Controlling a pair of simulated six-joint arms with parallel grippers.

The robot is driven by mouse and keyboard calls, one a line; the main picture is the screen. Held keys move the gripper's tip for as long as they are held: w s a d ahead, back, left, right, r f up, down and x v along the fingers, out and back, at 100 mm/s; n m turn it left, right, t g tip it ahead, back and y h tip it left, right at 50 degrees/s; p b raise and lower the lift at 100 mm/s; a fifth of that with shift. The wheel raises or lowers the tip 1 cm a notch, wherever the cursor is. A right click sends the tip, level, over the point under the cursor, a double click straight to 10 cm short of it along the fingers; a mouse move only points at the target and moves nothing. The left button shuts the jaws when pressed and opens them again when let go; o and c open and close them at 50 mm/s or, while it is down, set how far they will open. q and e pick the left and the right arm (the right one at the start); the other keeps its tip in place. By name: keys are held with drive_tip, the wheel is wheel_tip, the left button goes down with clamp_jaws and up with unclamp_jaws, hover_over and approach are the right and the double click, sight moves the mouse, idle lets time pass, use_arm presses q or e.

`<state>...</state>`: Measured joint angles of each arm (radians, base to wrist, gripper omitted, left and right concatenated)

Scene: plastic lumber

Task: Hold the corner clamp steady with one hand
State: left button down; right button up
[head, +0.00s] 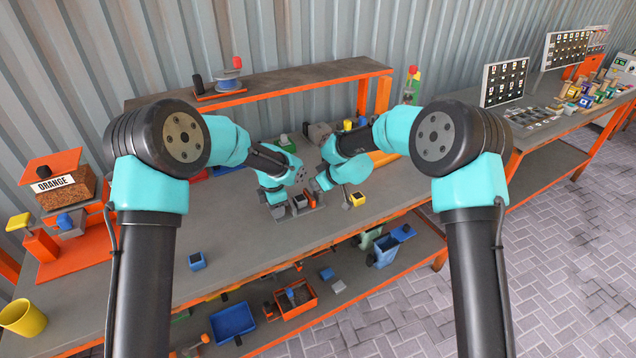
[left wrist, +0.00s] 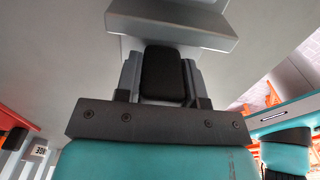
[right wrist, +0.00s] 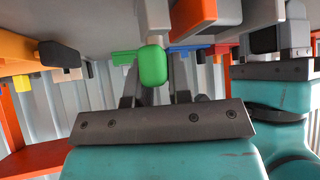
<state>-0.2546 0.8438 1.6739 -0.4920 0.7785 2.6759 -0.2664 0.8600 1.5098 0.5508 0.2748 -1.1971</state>
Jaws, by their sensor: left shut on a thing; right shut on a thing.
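The grey corner clamp (head: 280,212) sits on the workbench in the middle of the head view, partly hidden by my grippers. In the left wrist view its grey body (left wrist: 172,22) spans the top. My left gripper (head: 275,194) is at the clamp's left side, shut on a black block-shaped part (left wrist: 162,72) that appears joined to the grey body. My right gripper (head: 322,182) is just right of it and shut. In the right wrist view a green-ended grey piece (right wrist: 153,65) shows between its fingers; its lower part is hidden.
A small yellow block (head: 357,200) lies right of the clamp. An orange-edged shelf (head: 290,80) runs along the back. Bins (head: 233,322) stand on the lower shelf.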

clamp_jaws()
drive_tip(key=shift+m+t+h, duration=0.4)
drive_tip(key=shift+m, duration=0.4)
drive_tip(key=o, duration=0.6)
unclamp_jaws()
drive_tip(key=shift+r, duration=0.1)
drive_tip(key=v, duration=1.2)
